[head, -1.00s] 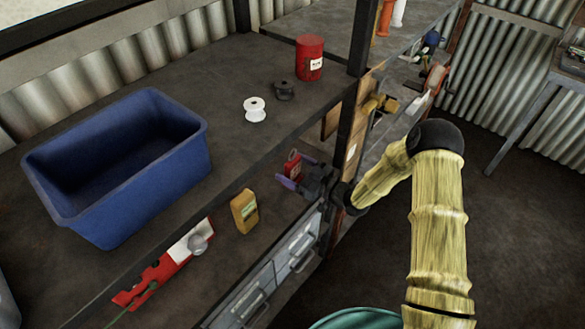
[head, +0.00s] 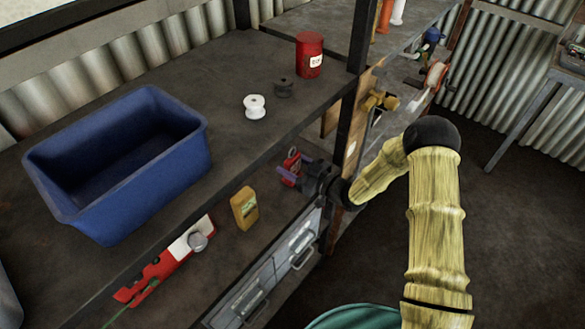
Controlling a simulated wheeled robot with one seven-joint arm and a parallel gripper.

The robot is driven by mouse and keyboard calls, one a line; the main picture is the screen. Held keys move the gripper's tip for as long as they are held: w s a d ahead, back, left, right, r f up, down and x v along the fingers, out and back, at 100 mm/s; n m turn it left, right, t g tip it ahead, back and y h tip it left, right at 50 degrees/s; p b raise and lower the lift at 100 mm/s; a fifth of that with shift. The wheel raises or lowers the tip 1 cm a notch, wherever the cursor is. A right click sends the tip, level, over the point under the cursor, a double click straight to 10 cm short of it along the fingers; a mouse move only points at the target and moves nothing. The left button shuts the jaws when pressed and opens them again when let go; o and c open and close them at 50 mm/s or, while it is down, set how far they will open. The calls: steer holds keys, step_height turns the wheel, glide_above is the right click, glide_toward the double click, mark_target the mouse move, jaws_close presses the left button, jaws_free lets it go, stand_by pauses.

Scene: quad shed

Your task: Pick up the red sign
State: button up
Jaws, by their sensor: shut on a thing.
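A small red thing (head: 292,162) with a pale marking, which I take to be the red sign, is on the lower shelf level under the bench top's front edge. My gripper (head: 292,167) reaches in from the right with its purple fingers on either side of it. The fingers are shut on it. The fingers and the gripper body hide part of the red thing. I cannot tell whether it touches the shelf.
A yellow-brown bottle (head: 245,208) stands left of my gripper, with a red and white tool (head: 165,265) further left.

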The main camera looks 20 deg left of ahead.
mark_target(293, 147)
step_height(293, 147, up, 10)
steer(key=shift+b, duration=1.05)
